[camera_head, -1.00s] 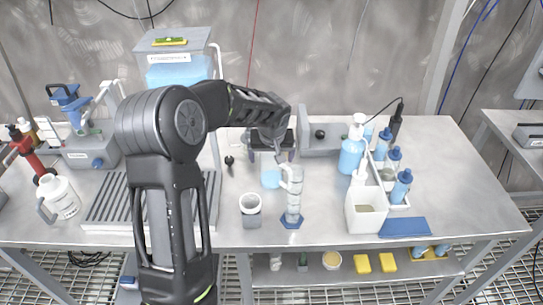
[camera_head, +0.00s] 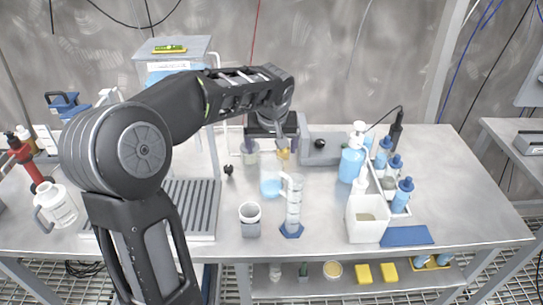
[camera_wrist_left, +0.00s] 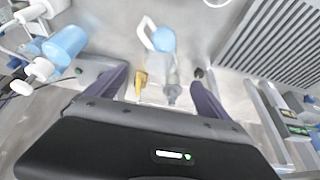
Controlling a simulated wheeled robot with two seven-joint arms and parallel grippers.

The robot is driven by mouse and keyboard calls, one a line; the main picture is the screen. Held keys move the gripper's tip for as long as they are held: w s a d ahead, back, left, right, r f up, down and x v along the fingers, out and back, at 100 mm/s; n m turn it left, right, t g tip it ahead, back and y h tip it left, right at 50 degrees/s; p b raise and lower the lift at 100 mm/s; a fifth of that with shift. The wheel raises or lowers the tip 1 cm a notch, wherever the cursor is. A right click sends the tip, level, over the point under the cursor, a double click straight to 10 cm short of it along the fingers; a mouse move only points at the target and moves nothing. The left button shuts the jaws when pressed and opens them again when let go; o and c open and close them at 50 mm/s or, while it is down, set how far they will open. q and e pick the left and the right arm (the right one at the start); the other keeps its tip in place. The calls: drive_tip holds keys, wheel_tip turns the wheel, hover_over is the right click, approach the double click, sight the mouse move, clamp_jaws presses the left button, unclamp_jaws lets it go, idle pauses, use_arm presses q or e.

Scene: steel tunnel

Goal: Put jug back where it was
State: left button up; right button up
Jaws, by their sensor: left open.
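The jug (camera_head: 270,184), clear with light blue liquid and a pale handle on its right, stands upright on the steel bench. It also shows in the left wrist view (camera_wrist_left: 162,40), beyond my fingertips, with its handle to the left. My left gripper (camera_head: 267,150) is behind the jug and appears apart from it. In the left wrist view its purple fingers (camera_wrist_left: 158,92) are spread wide. A clear, blurred item and a yellow item (camera_wrist_left: 140,82) show between them; I cannot tell how near they are. My right gripper is not in view.
A measuring cylinder (camera_head: 292,212) on a blue base and a grey-white cup (camera_head: 250,218) stand in front of the jug. A white box (camera_head: 367,222), blue bottles and a blue pad (camera_head: 406,236) are to the right. A ribbed drain rack (camera_head: 190,208) lies left.

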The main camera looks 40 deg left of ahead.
use_arm(q)
drive_tip(key=shift+s+d+r, duration=0.1)
drive_tip(key=shift+s+r, duration=0.05)
drive_tip(key=shift+r, duration=0.3)
idle(0.6)
